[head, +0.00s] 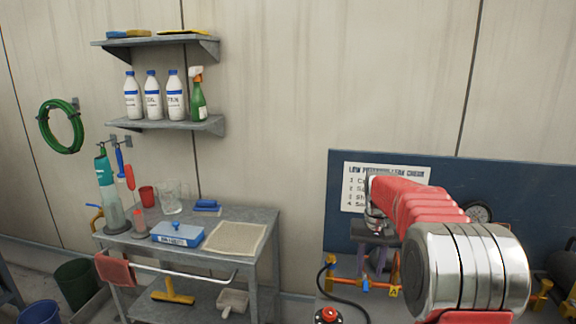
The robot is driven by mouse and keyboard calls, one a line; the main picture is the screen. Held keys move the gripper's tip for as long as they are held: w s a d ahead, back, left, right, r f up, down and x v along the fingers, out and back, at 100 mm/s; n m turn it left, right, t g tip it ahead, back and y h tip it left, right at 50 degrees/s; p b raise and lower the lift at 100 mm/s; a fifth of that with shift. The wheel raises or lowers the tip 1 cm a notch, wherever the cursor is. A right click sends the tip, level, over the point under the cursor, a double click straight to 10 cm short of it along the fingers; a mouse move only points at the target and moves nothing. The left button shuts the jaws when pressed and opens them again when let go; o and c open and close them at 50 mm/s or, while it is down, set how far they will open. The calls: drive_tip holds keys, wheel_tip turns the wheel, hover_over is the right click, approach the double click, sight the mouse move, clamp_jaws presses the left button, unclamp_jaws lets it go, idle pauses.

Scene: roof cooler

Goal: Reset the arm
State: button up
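My red arm reaches in from the lower right, with a large silver joint (465,268) close to the camera. Its far end bends down in front of the blue panel. My gripper (374,266) appears to hang there as a small dark grey shape, pointing down above the right-hand bench. It is small and partly covered by my arm, so I cannot make out the gap between its fingers. I see nothing clearly held in it.
The blue panel (500,180) carries a white notice (354,186). Below are yellow-handled valves (331,274) and a red button (328,315). At left, a grey cart (262,216) holds a blue box (178,235), under shelves with bottles (152,98). Wall between is bare.

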drive_tip(key=s+a+r+t, duration=0.1)
drive_tip(key=s+a+r, duration=0.1)
drive_tip(key=s, duration=1)
drive_tip(key=s+a+r+n+t, duration=0.1)
drive_tip(key=s+a+r+t, duration=0.1)
drive_tip(key=s, duration=1)
drive_tip(key=s+a+r+n+t, duration=0.1)
drive_tip(key=s+a+r+t, duration=0.1)
drive_tip(key=s, duration=1)
wheel_tip(320, 180, up, 2)
drive_tip(key=shift+s+a+r, duration=0.15)
drive_tip(key=shift+s+a, duration=0.15)
drive_tip(key=shift+a, duration=0.4)
